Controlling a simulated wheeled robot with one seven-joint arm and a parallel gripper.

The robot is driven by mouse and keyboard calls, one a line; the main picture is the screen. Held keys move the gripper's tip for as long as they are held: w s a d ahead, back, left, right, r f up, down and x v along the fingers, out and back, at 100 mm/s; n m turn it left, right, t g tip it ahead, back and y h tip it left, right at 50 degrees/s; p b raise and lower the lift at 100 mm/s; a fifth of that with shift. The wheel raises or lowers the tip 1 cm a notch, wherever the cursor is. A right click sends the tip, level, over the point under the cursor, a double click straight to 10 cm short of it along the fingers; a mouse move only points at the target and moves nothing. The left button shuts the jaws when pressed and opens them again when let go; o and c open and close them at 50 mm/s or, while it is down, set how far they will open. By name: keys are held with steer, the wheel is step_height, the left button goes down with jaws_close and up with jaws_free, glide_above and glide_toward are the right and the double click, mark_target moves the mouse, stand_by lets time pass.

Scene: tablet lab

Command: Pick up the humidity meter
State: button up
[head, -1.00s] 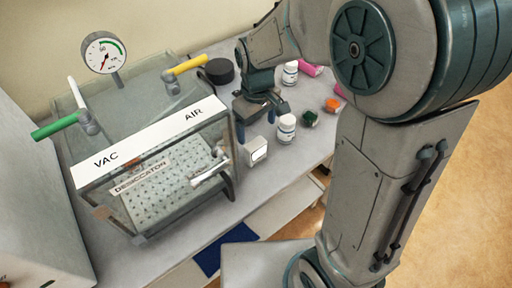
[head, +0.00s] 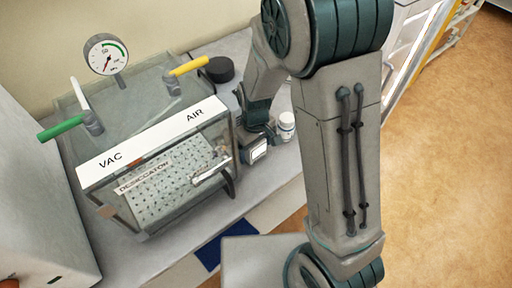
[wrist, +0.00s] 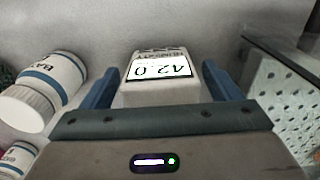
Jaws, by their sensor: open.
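The humidity meter (head: 258,153) is a small white block with a lit display, standing on the bench just right of the desiccator. In the wrist view the meter (wrist: 158,92) shows "42.0" upside down on its screen. My gripper (wrist: 161,87) is open, with one blue finger on either side of the meter. Thin gaps seem to show between the fingers and the meter; I cannot tell if either touches. In the head view my gripper (head: 256,138) is at the meter, its fingers mostly hidden by my arm.
The glass desiccator (head: 150,150) stands close to the left of the meter; its perforated shelf (wrist: 285,98) shows at right in the wrist view. A white bottle (head: 286,126) with a blue band stands close to the right. A black round object (head: 220,69) lies behind.

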steer(key=c, duration=1)
steer(key=shift+c, duration=0.4)
steer(key=shift+r, duration=0.15)
